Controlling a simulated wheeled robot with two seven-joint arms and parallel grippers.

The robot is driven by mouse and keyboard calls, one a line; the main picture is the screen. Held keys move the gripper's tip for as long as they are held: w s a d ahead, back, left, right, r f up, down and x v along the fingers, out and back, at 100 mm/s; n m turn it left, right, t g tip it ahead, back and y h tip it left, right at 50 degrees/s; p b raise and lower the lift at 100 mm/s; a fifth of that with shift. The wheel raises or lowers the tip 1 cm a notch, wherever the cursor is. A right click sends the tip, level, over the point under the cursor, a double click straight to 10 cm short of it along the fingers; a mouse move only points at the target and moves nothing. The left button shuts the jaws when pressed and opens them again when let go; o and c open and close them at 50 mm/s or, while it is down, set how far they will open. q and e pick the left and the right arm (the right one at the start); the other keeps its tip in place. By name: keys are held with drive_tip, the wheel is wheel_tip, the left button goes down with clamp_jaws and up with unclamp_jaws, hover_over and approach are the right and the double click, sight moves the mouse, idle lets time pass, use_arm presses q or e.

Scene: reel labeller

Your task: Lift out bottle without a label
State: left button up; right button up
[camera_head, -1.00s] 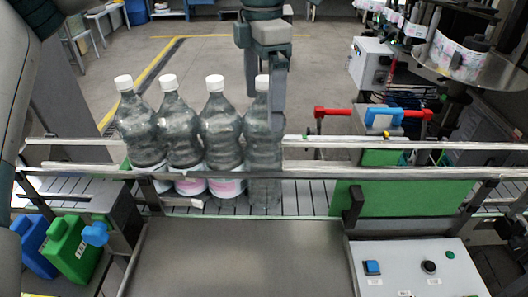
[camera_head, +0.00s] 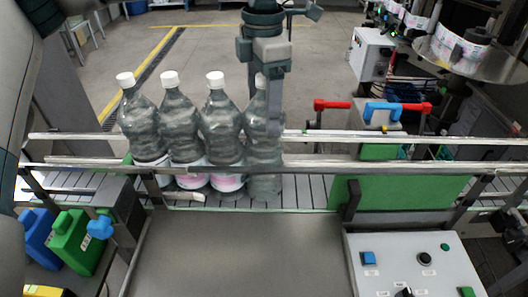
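Four clear bottles with white caps stand upright in a row on the conveyor (camera_head: 310,190). The three on the left (camera_head: 145,130) (camera_head: 182,130) (camera_head: 221,125) carry white and pink labels low down. The rightmost bottle (camera_head: 263,155) shows no label. My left gripper (camera_head: 263,105) hangs from above at this bottle, with its fingers about the cap and shoulder. One finger hides part of the bottle's right side, so whether they press on it is unclear. The bottle's base is level with the others. My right gripper is out of view.
Metal guide rails (camera_head: 400,172) run along the conveyor, in front of and behind the bottles. A green block (camera_head: 390,192) and red-blue handles (camera_head: 372,108) are to the right. A control panel (camera_head: 415,262) is front right. Green (camera_head: 80,242) and blue (camera_head: 38,235) canisters stand at left.

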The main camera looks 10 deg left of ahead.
use_arm(q)
drive_tip(key=c, duration=0.5)
drive_tip(key=shift+r, duration=0.15)
drive_tip(key=shift+c, duration=0.9)
drive_tip(key=shift+w, duration=0.15)
drive_tip(key=shift+r, duration=0.1)
drive_tip(key=shift+r+b, duration=0.35)
drive_tip(key=shift+r, duration=0.05)
wheel_tip(320, 180, up, 15)
drive_tip(key=b, duration=0.4)
drive_tip(key=shift+f+b, duration=0.1)
drive_tip(key=shift+b, duration=0.2)
drive_tip(key=shift+r, duration=1.05)
